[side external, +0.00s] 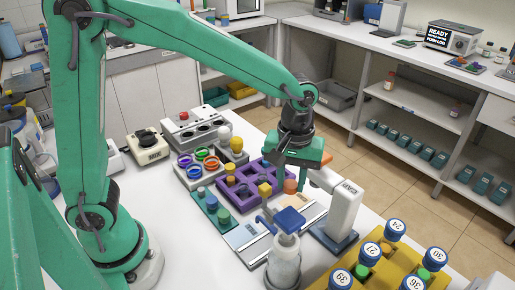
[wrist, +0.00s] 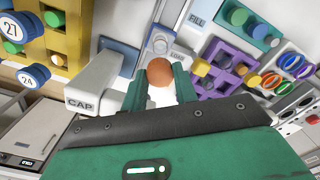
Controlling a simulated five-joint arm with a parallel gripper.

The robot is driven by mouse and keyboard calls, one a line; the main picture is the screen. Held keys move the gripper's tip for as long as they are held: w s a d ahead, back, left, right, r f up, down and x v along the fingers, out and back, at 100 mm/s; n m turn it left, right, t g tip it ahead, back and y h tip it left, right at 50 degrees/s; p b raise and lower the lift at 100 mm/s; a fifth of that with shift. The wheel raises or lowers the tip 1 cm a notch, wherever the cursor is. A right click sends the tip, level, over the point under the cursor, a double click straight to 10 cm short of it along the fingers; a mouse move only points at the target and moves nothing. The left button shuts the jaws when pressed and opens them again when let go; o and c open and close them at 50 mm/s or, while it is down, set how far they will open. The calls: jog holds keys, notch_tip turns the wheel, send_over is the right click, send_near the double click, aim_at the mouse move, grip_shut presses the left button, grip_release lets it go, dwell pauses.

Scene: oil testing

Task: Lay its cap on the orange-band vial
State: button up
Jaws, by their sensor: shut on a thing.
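My gripper (wrist: 157,80) is shut on a rounded orange-brown cap (wrist: 160,72), which sits between its two green fingertips. In the side external view the cap (side external: 290,186) shows low beside the fingers, near the purple rack and left of the CAP station. Whether it touches anything below is unclear. The purple rack (side external: 238,194) holds several small yellow and orange-topped pieces; it also shows in the wrist view (wrist: 222,46). I cannot tell which of these, if any, is the orange-band vial.
The white CAP station (side external: 345,205) stands close on the right. A teal tray (side external: 208,214) and coloured rings (side external: 206,153) lie left and behind.

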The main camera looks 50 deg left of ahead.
jog(key=shift+f, duration=0.1)
jog(key=shift+f, duration=2.35)
jog(key=shift+f, duration=0.65)
dwell(0.6)
dwell(0.5)
jog(key=o, duration=1.3)
jog(key=shift+o, duration=0.2)
jog(key=shift+r, duration=0.2)
jog(key=shift+r, duration=3.35)
